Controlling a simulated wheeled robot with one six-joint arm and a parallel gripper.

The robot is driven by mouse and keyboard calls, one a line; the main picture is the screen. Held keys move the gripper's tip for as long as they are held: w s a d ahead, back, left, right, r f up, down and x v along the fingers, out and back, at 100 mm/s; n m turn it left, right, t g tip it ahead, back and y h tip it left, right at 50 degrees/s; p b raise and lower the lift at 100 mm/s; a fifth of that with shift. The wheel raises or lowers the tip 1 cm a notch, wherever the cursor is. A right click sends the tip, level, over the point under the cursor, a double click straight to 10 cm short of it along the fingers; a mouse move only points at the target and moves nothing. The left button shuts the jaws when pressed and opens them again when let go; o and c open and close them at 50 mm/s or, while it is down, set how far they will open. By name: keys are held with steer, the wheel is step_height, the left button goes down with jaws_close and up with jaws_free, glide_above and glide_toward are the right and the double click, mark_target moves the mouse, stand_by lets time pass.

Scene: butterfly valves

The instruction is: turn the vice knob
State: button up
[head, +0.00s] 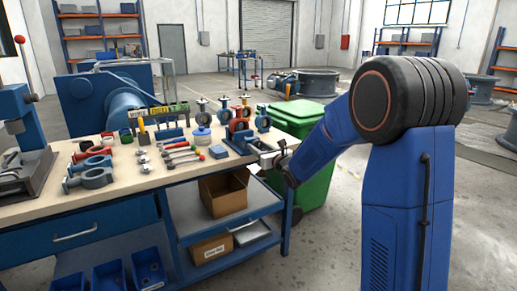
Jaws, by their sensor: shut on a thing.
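A blue vice (238,141) with a grey front jaw is mounted at the right end of the workbench (120,182). My blue arm reaches in from the right, and my dark gripper (277,157) is at the vice's front end, just beyond the bench edge. It is shut on the vice knob. The knob is small and mostly hidden by the gripper, so its angle cannot be told. A red ring-shaped valve part (238,127) stands at the vice, apart from my gripper.
Valve bodies, coloured-handled tools (178,153) and a drill press (22,125) crowd the bench top. A green bin (318,185) stands close behind my forearm. Cardboard boxes (224,192) sit on the shelves below. The floor at front right is clear.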

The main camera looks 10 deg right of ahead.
steer(key=shift+f, duration=0.2)
steer(key=o, duration=1.1)
steer(key=shift+r, duration=0.1)
steer(key=v, duration=1.7)
steer(key=shift+s, duration=0.2)
steer(key=shift+d, duration=0.1)
